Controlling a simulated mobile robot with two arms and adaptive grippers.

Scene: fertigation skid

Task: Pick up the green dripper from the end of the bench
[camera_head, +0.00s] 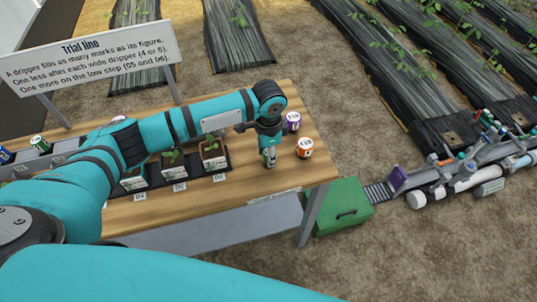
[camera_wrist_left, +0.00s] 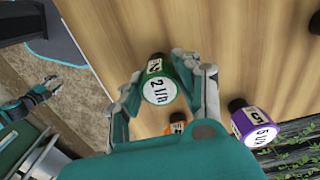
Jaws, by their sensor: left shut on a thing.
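The green dripper (camera_head: 269,162) is at the right end of the wooden bench (camera_head: 240,180). My left gripper (camera_head: 268,148) reaches down over it from above and is shut on it. In the left wrist view the green dripper (camera_wrist_left: 159,91), marked 2 l/h, sits between the two fingers of the left gripper (camera_wrist_left: 162,76). I cannot tell whether it still touches the bench top. At the left of that view, a small dark gripper on a teal arm, seemingly my right one (camera_wrist_left: 46,89), shows too small to read.
A purple dripper (camera_head: 292,121) and an orange dripper (camera_head: 304,147) stand close to the right of the gripper. Potted seedlings (camera_head: 213,152) stand to its left. A green box (camera_head: 342,206) is beside the bench end, with pipework (camera_head: 460,180) further right.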

